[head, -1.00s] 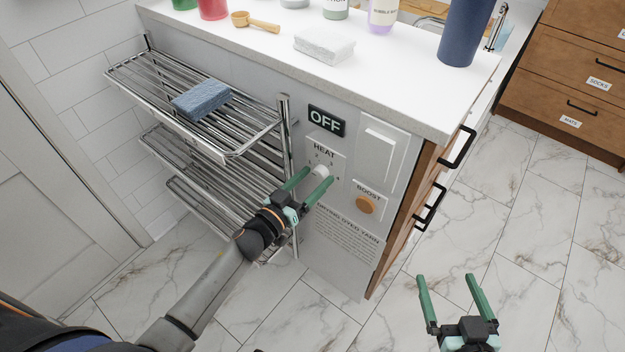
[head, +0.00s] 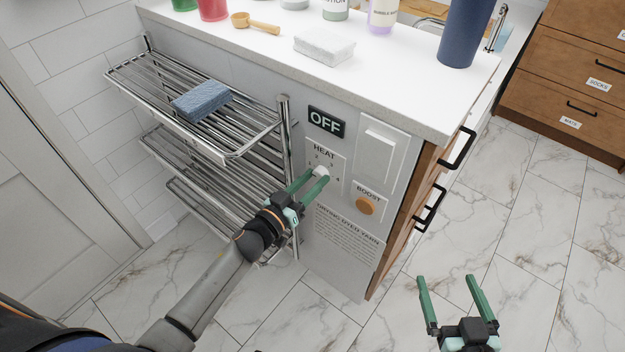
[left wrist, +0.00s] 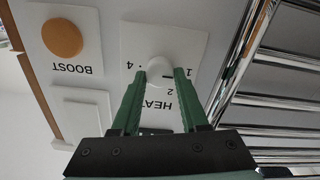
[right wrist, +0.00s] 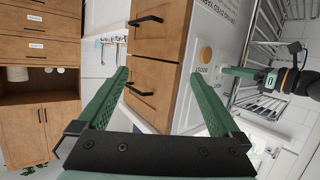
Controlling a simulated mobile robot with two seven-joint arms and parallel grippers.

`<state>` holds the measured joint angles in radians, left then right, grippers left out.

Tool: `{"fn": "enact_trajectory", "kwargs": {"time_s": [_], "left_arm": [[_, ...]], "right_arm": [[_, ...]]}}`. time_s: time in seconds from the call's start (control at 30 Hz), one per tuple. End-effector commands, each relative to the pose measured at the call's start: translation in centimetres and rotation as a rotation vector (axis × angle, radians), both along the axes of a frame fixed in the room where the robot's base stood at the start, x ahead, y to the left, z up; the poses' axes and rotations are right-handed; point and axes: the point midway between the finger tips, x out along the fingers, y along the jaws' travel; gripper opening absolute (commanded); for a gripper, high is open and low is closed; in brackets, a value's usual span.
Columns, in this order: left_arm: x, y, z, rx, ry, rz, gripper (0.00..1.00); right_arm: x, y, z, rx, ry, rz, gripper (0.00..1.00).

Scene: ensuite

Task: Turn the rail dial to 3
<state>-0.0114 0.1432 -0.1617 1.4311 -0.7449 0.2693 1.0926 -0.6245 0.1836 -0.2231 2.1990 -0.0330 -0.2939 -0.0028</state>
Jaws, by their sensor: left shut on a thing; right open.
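The white rail dial (head: 321,171) sits on the HEAT plate (head: 340,160) on the end panel of the counter. My left gripper (head: 317,180) is shut on the dial, one green finger on each side. In the left wrist view the dial (left wrist: 159,69) shows between the fingertips (left wrist: 158,76), with the marks 1, 2 and 4 visible around it. The dial's pointer is not clear, so its setting cannot be told. A display above reads OFF (head: 326,121). My right gripper (head: 446,280) is open and empty over the floor at lower right.
A white rocker switch (head: 379,153) and an orange BOOST button (head: 364,205) are right of the dial. The chrome towel rail (head: 247,142) stands close on the left, with a blue folded cloth (head: 202,99) on top. The floor at right is clear.

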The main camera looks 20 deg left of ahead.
Motion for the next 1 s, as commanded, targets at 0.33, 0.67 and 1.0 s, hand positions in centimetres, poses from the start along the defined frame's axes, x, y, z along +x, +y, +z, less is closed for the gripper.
{"fn": "enact_trajectory", "kwargs": {"time_s": [0.33,0.67,1.0], "left_arm": [[0.0,0.0,0.0,0.063,-0.022,0.0,0.0],[-0.1,-0.1,0.0,0.298,-0.107,0.0,0.0],[-0.1,-0.1,-0.1,0.603,-0.218,-0.001,0.0]], "right_arm": [[-0.1,0.0,-0.1,0.001,0.008,0.0,1.0],[-0.6,0.0,-1.3,0.0,0.06,-0.002,1.0],[-1.1,0.1,-2.3,0.004,0.089,-0.008,1.0]]}}
